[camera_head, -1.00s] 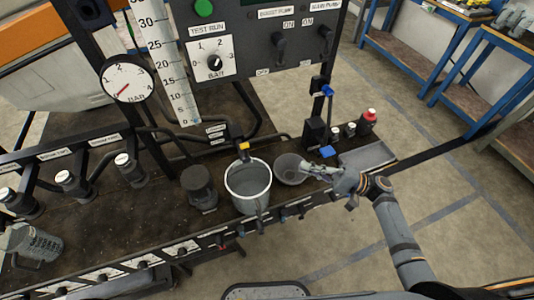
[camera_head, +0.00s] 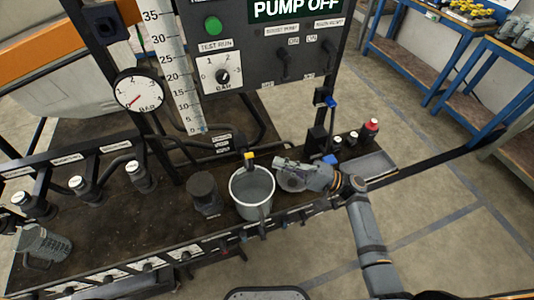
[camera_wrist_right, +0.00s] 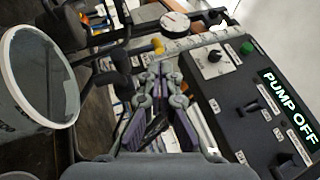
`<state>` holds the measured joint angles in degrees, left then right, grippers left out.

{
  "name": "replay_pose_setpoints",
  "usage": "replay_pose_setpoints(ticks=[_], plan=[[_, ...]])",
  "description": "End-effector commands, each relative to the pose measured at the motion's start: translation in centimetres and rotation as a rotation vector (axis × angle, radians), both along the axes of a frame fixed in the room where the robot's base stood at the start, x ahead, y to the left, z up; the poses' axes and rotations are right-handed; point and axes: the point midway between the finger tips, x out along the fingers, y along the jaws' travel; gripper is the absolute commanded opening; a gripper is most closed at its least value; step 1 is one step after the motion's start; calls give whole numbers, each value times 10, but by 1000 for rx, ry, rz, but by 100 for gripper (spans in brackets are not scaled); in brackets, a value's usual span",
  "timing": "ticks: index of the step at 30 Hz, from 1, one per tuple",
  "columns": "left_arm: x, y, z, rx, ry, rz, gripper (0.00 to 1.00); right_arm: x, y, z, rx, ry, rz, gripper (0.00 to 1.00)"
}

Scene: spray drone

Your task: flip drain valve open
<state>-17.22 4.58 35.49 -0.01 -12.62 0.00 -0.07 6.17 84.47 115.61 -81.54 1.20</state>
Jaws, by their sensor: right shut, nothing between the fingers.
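A small valve with a yellow handle (camera_head: 249,156) sits on a dark pipe just above the far rim of a grey bucket (camera_head: 239,204); I take it to be the drain valve. The yellow handle also shows in the right wrist view (camera_wrist_right: 157,45), just beyond the fingertips. Contact with the handle cannot be told. My left gripper is not in view.
A control panel (camera_head: 270,60) reading PUMP OFF stands behind the bench. A dark canister (camera_head: 204,192) stands left of the bucket. A grey jug (camera_head: 43,242) is at far left.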

Motion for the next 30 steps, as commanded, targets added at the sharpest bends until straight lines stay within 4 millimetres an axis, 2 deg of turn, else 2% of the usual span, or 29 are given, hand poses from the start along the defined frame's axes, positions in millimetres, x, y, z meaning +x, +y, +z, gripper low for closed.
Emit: replay_pose_setpoints(ticks=[1, 3, 9, 30], plan=[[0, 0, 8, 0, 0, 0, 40, 2, 10, 8, 4, -1, 0, 0], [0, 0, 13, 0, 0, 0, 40, 4, 21, 12, 3, 1, 0, 0], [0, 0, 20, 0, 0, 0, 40, 8, 40, 15, 0, 1, 0, 0], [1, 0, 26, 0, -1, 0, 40, 8, 46, 17, -46, -13, 0, 0]])
